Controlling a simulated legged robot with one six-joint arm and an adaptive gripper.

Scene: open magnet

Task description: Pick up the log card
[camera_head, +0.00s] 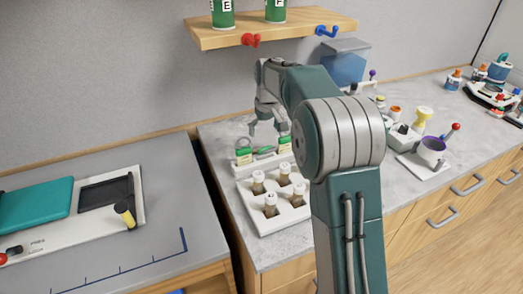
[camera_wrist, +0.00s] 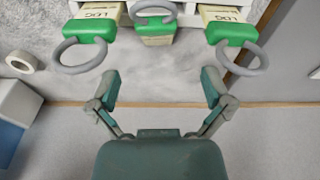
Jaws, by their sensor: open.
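Several cream cards with green tops and grey rings stand in a white rack (camera_head: 262,170) on the grey counter. In the wrist view, the left log card (camera_wrist: 93,27) and right log card (camera_wrist: 231,31) both show the letters LOG. The middle card (camera_wrist: 157,40) has its ring folded back, and I cannot read its label. My gripper (camera_wrist: 160,82) is open and empty, its fingers spread below the middle card in the picture and apart from the cards. In the head view, my gripper (camera_head: 266,125) is just above and behind the rack, partly hidden by my arm.
A white tray (camera_head: 250,212) with several brown vials stands in front of the rack. A wooden shelf (camera_head: 290,30) with hooks hangs above. A blue box (camera_head: 344,68), a purple cup (camera_head: 432,151) and small items stand to the right. Bare counter shows behind the cards.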

